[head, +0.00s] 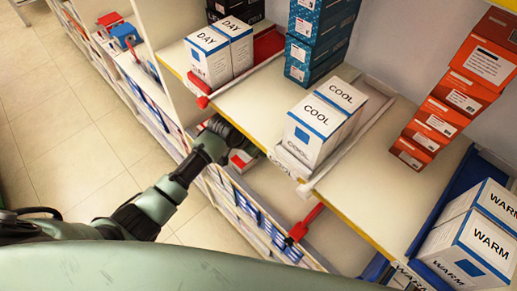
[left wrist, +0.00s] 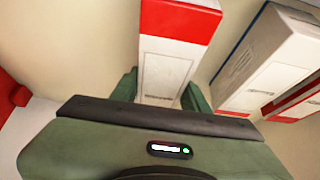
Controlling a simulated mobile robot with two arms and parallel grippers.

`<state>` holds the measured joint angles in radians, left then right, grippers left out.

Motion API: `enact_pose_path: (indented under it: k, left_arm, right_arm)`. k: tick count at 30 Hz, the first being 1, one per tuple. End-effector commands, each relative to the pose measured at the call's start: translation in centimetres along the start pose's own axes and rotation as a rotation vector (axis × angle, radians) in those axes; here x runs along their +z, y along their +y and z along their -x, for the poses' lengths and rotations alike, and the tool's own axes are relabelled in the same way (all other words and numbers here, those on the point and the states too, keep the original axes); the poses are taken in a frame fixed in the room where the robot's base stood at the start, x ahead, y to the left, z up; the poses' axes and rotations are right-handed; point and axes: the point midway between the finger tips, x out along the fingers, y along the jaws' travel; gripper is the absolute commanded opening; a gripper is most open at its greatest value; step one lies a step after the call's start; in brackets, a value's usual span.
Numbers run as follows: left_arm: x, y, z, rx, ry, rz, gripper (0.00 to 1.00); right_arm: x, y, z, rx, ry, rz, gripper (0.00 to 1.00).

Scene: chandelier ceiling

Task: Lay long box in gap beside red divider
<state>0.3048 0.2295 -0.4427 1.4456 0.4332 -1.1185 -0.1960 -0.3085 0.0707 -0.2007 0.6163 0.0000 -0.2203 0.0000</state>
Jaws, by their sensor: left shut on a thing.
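The long box (left wrist: 172,62), white with a red end, is between the two fingers of my left gripper (left wrist: 160,92) in the left wrist view. In the head view a small red and white part of the box (head: 238,160) shows beside my left gripper (head: 247,147), at the upper shelf's front edge; the rest is hidden. The gripper is shut on it. A red divider (head: 306,221) lies on the lower shelf, right of and below the gripper. Another red divider (head: 203,101) is beside the DAY boxes. A red piece (left wrist: 12,95) shows at the wrist view's left edge. My right gripper is not in view.
White COOL boxes (head: 322,127) stand on the upper shelf (head: 250,105), right of the gripper. DAY boxes (head: 210,58) stand to the left, WARM boxes (head: 468,258) at far right. A blue-edged white box (left wrist: 262,62) is close right of the held box.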

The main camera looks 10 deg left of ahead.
Motion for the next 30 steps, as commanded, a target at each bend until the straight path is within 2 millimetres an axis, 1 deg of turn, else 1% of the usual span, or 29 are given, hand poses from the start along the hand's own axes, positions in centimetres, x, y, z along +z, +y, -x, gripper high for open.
enact_pose_path:
  k: [4, 8, 9, 11, 20, 23, 26, 29, 30]
  left_arm:
    - [-0.1, 0.0, 0.1, 0.0, -0.001, 0.0, 0.0]
    - [0.1, 0.0, -0.1, 0.0, -0.001, 0.0, 0.0]
    - [0.1, 0.0, -0.1, 0.0, -0.002, 0.0, 0.51]
    - [0.1, 0.0, -0.1, 0.0, -0.002, 0.0, 0.67]
    - [0.1, 0.0, -0.1, 0.0, -0.001, 0.0, 0.67]
    - [-0.1, 0.0, 0.3, 0.0, -0.001, 0.0, 0.67]
    - [-0.1, -0.1, 1.3, -0.001, 0.0, 0.0, 0.67]
    - [0.0, -0.1, 3.1, -0.002, 0.001, -0.003, 0.67]
    - [-0.1, -0.1, 4.0, -0.002, 0.002, -0.002, 0.67]
  right_arm:
    - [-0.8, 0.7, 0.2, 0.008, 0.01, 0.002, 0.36]
    - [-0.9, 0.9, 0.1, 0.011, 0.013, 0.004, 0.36]
    - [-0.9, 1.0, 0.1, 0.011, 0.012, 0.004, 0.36]
    - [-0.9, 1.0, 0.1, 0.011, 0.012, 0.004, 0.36]
    - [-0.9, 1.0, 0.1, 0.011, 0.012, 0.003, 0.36]
    - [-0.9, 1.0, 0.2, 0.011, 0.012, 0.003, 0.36]
    - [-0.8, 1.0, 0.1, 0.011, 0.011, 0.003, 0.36]
    - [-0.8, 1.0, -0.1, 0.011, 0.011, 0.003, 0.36]
    - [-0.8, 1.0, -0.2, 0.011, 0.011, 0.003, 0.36]
